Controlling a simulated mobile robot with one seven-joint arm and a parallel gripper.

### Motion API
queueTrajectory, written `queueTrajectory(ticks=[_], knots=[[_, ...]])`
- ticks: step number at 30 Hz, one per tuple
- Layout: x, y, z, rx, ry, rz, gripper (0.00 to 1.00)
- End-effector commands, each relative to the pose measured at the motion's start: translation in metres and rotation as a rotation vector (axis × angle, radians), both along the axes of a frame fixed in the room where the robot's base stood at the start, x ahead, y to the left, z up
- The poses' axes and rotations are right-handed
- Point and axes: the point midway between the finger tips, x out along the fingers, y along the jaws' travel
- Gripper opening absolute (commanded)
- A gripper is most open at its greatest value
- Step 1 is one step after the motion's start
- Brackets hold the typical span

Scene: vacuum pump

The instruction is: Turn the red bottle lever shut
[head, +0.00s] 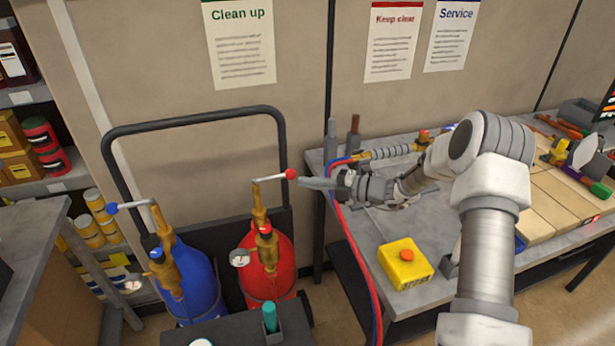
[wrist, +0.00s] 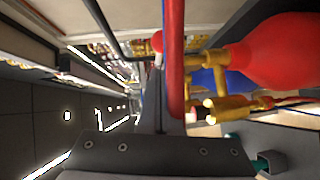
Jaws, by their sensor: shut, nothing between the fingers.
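The red bottle (head: 268,262) stands upright with a brass valve on top. Its lever (head: 270,178) is a pale bar ending in a red ball (head: 291,174), and it points right toward my arm. My gripper (head: 303,183) is shut and empty, its tips just right of the red ball; I cannot tell if they touch. In the wrist view the red ball (wrist: 157,41) shows close beyond the fingers (wrist: 160,100). The red bottle (wrist: 285,60) and its brass valve (wrist: 215,75) lie to the right there.
A blue bottle (head: 190,285) with a blue-ended lever (head: 113,208) stands left of the red one. A black cart handle (head: 200,121) rises behind both. Red and blue hoses (head: 345,235) hang below my gripper. A yellow box (head: 405,262) sits on the grey bench (head: 385,225) at right.

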Motion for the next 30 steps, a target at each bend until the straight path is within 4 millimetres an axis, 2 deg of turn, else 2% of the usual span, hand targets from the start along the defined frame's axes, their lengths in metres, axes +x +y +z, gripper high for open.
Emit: queueTrajectory(ticks=[2, 3, 9, 16, 21, 25, 30], knots=[[-0.006, -0.006, 0.005, 0.000, 0.001, -0.001, 0.00], [-0.009, -0.019, 0.003, -0.001, -0.002, -0.003, 0.00], [-0.022, -0.062, 0.009, -0.001, -0.002, -0.002, 0.00], [-0.031, -0.091, 0.014, 0.000, -0.001, 0.001, 0.00], [-0.033, -0.097, 0.016, -0.001, -0.002, 0.003, 0.00], [-0.039, -0.091, 0.024, -0.052, -0.051, 0.038, 0.00], [-0.068, -0.068, 0.050, -0.260, -0.268, 0.196, 0.00]])
